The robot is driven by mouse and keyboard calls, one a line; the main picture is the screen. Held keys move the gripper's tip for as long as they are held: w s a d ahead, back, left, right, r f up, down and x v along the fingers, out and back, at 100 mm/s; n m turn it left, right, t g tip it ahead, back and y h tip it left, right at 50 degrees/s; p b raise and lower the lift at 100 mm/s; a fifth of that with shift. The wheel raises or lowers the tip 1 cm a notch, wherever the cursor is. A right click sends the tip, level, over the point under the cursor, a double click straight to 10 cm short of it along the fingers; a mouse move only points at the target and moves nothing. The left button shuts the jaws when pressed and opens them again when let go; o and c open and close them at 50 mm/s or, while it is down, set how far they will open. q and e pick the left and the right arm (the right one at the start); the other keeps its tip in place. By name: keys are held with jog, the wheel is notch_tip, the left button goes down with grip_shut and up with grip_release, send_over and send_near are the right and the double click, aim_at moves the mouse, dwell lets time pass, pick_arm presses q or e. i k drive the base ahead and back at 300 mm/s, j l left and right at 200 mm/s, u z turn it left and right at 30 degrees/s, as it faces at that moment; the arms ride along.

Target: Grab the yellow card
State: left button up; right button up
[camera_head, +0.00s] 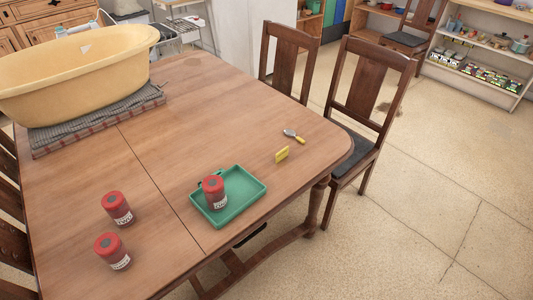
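The small yellow card (282,154) stands upright, slightly angled, on the wooden table (160,170), near its right edge. It is to the upper right of a green tray (246,204) and apart from it. A small yellow-handled tool (293,135) lies just beyond the card, not touching it. Neither of my grippers shows in the head view, so I cannot see whether they are open or shut.
One red jar (214,191) stands in the tray. Two more red jars (117,208) (112,250) stand at the left front. A yellow tub (75,75) sits on a folded cloth (95,124) at the back left. Chairs (365,95) stand along the right side.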

aim_at(284, 152)
jog(key=l+u, duration=0.1)
jog(key=u, duration=0.3)
jog(key=i+l+u, duration=0.1)
jog(key=u, duration=0.35)
jog(key=l+u, duration=0.1)
jog(key=u, duration=0.3)
jog(key=l+u, duration=0.35)
jog(key=k+l+u, duration=0.1)
jog(key=l+u, duration=0.25)
jog(key=k+l+u, duration=0.15)
jog(key=l, duration=0.2)
jog(key=l+u, duration=0.1)
jog(key=l, duration=0.2)
jog(key=k+l+u, duration=0.15)
jog(key=k+l, duration=0.15)
jog(key=l, duration=0.2)
jog(key=k+l, duration=0.1)
jog(key=l, duration=0.2)
jog(key=k+l+u, duration=0.1)
jog(key=l, duration=0.25)
jog(key=k, duration=0.05)
